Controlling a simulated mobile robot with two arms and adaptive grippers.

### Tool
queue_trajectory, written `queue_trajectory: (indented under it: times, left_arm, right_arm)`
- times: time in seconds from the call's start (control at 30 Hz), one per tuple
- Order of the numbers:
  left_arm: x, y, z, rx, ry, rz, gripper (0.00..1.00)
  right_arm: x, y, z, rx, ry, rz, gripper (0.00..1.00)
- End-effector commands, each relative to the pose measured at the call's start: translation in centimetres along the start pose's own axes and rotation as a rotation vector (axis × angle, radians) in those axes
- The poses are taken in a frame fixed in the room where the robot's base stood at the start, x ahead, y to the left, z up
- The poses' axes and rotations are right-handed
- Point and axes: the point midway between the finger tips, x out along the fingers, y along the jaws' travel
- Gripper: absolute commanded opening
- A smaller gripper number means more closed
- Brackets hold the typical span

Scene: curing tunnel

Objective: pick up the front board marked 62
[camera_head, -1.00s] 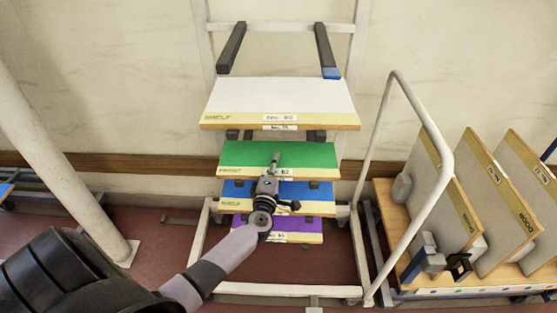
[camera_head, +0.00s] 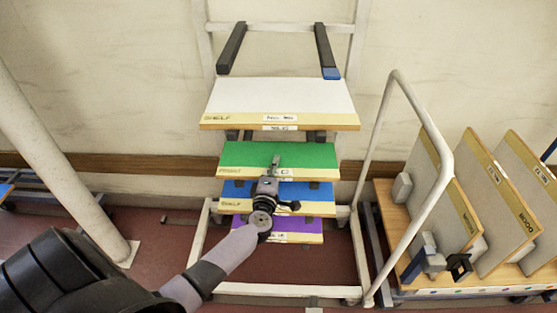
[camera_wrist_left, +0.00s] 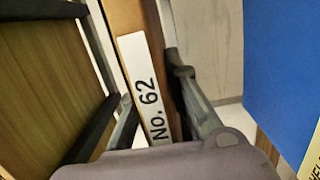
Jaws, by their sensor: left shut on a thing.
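The front board marked 62 is the green board (camera_head: 290,155) on the rack in the head view, with a tan front strip and a small white label. In the left wrist view its edge (camera_wrist_left: 127,20) carries the label "No. 62". My left gripper (camera_head: 276,162) is at the middle of this board's front edge. In the left wrist view the gripper's fingers (camera_wrist_left: 155,100) lie on both sides of the edge, shut on it. The board still lies level on its rack arms. My right gripper is not in view.
A white board (camera_head: 283,98) sits above the green one; a blue board (camera_head: 235,190) and a purple board (camera_head: 305,226) lie close below. A white tube frame (camera_head: 378,150) stands to the right, beside a cart (camera_head: 400,278) with several upright boards.

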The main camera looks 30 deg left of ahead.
Motion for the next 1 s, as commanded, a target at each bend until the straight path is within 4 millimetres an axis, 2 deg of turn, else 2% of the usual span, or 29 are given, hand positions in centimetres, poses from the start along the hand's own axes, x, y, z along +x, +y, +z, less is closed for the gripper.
queue_trajectory:
  times: [0.27, 0.37, 0.7, 0.83, 1.0]
  left_arm:
    - [0.0, 0.1, 0.0, 0.0, 0.0, 0.002, 0.0]
    - [0.0, 0.8, 0.0, -0.001, 0.0, 0.002, 0.0]
    - [0.1, 7.5, 0.0, -0.003, 0.001, 0.004, 0.0]
    - [0.0, 9.3, 0.0, -0.002, 0.0, 0.004, 0.0]
    - [0.0, 10.2, 0.0, 0.0, -0.001, 0.003, 0.0]
  right_arm:
    - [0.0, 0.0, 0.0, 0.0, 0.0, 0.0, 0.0]
    - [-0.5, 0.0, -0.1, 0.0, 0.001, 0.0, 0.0]
    - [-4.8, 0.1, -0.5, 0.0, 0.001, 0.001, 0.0]
    - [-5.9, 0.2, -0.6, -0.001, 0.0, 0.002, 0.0]
    - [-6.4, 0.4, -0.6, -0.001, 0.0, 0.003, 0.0]
